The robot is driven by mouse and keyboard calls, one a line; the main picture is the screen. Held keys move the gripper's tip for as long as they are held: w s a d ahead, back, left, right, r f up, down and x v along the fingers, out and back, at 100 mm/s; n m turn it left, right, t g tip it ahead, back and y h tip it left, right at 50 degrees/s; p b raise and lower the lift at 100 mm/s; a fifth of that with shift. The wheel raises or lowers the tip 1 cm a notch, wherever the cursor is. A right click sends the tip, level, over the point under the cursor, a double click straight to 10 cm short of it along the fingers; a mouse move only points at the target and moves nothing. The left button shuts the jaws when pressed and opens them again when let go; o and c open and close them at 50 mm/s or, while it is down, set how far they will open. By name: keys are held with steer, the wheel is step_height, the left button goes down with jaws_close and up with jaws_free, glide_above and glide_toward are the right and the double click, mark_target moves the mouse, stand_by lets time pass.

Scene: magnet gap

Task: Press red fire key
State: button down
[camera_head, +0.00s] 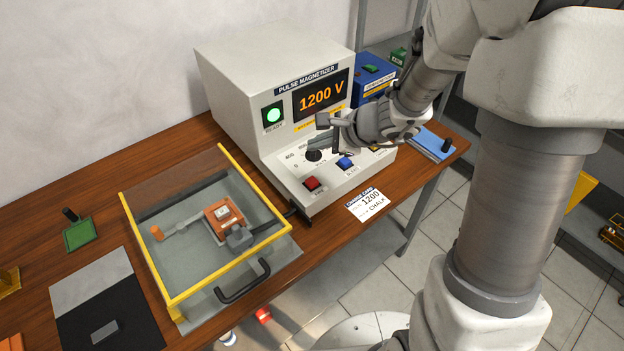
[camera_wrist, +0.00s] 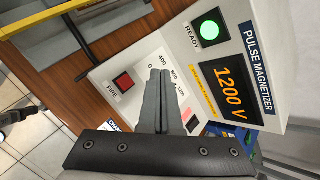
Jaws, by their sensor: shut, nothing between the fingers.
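The pulse magnetizer (camera_head: 262,75) is a light grey box on the wooden table, and its display (camera_head: 321,96) reads 1200 V. A green READY light (camera_head: 273,115) is lit. The red FIRE key (camera_head: 312,184) is on the sloped front panel, left of a blue key (camera_head: 345,163). The red key also shows in the wrist view (camera_wrist: 123,81), left of my fingertips and uncovered. My gripper (camera_head: 312,143) is shut and empty, above the panel near the black dial (camera_head: 313,155). In the wrist view, my fingers (camera_wrist: 160,75) hide part of the dial scale.
A yellow-framed clear cover (camera_head: 178,298) with a black handle (camera_head: 243,281) encloses an orange part (camera_head: 222,219) left of the magnetizer. A white card (camera_head: 369,204) lies in front of the magnetizer. A blue box (camera_head: 372,82) stands behind it.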

steer(key=b, duration=0.5)
glide_above(316, 182)
step_height(316, 182, down, 7)
steer(key=shift+s+f, duration=0.1)
steer(key=shift+f+b, duration=0.8)
steer(key=shift+b, duration=0.25)
steer(key=shift+f, duration=0.15)
stand_by(0.8)
steer(key=shift+f+b, duration=0.3)
steer(key=shift+b, duration=0.35)
steer(key=shift+f+b, duration=0.5)
steer(key=shift+b, duration=0.15)
stand_by(0.5)
steer(key=shift+r, duration=0.1)
steer(key=shift+d+r+p, duration=0.1)
steer(key=shift+r+p, duration=0.6)
steer(key=shift+r, duration=0.15)
steer(key=shift+r, duration=0.15)
steer(key=shift+r+p, duration=1.9)
steer(key=shift+r, duration=0.5)
